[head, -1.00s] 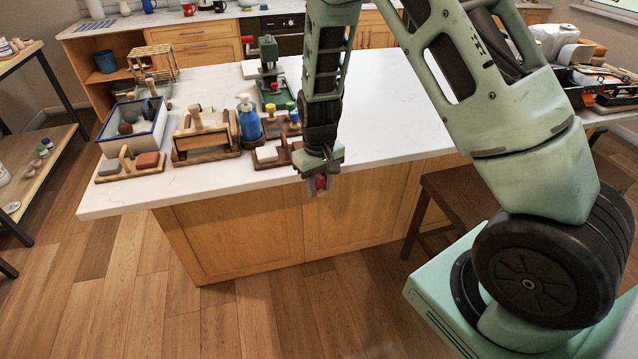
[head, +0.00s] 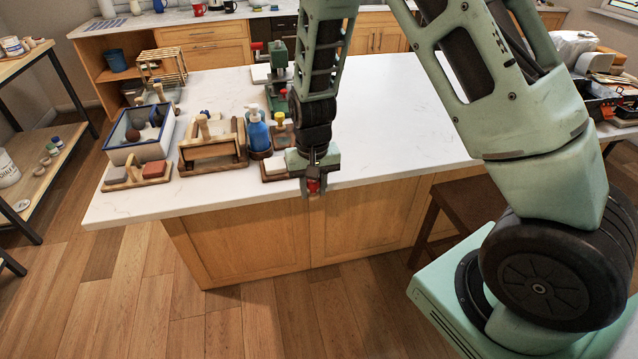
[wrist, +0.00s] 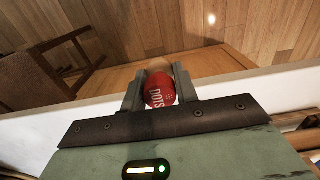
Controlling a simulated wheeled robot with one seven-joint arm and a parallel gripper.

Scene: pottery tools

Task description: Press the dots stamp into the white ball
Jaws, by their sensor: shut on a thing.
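My gripper (head: 312,188) is shut on a red stamp, the dots stamp (wrist: 159,90). In the wrist view its red top reads "DOTS", and a pale wooden part shows beyond it between the fingers. In the head view the red of the stamp (head: 313,185) shows between the fingers. My gripper is at the front edge of the white counter, with the floor and cabinet front behind it in the picture. I cannot make out the white ball for sure. A whitish piece (head: 274,165) on a wooden stand is just left of my gripper, partly hidden by it.
The white counter (head: 400,120) is clear to the right. A brown stool (head: 452,190) stands right of the counter front.

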